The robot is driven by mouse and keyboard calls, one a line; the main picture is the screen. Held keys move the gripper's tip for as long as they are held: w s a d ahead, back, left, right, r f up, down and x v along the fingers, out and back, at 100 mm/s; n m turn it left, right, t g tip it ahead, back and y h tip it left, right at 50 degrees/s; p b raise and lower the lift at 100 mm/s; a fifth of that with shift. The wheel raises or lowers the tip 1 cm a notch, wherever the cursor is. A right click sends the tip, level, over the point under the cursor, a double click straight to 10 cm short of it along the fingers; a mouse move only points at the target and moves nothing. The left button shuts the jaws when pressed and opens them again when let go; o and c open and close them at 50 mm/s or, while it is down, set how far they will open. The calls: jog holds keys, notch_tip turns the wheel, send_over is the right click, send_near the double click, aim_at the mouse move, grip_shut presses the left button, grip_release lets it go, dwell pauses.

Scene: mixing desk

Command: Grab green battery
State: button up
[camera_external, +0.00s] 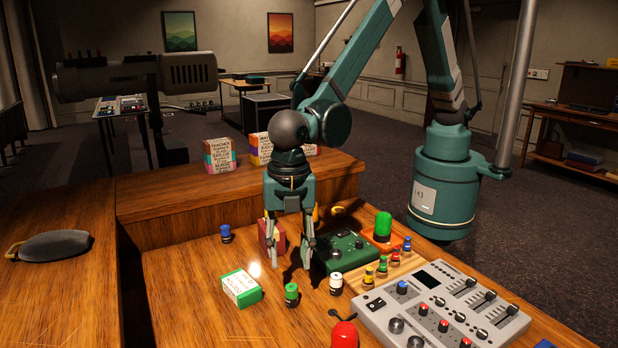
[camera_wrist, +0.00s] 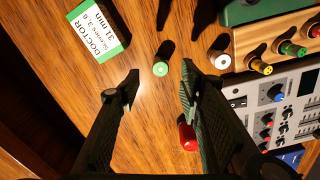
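A small green battery (camera_external: 291,294) stands upright and loose on the wooden desk, and its pale round top shows in the wrist view (camera_wrist: 160,69). My gripper (camera_external: 290,262) is open and empty, pointing down. In the wrist view my gripper (camera_wrist: 160,74) has its fingertips on either side of the green battery in the picture. In the outside view the fingertips appear above the battery, apart from it. Another green battery (camera_external: 382,268) stands in a wooden rack to the right, between a yellow one (camera_external: 369,278) and a red one (camera_external: 395,258).
A green-and-white box (camera_external: 242,289) lies left of the loose battery. A white battery (camera_external: 336,284) stands to its right. A blue battery (camera_external: 226,234) stands farther back. A red domed object (camera_external: 344,335) and a mixing console (camera_external: 440,305) are at the front right.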

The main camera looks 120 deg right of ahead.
aim_at(291, 286)
jog(key=shift+w+a+f, duration=0.15)
jog(key=shift+a+f, duration=0.1)
jog(key=shift+f, duration=0.35)
jog(key=shift+w+a+f, duration=0.1)
jog(key=shift+a+f, duration=0.15)
jog(key=shift+f, duration=0.3)
jog(key=shift+f, duration=1.3)
jog(key=shift+s+f, duration=0.1)
jog(key=shift+f, duration=2.5)
jog(key=c, duration=1.1)
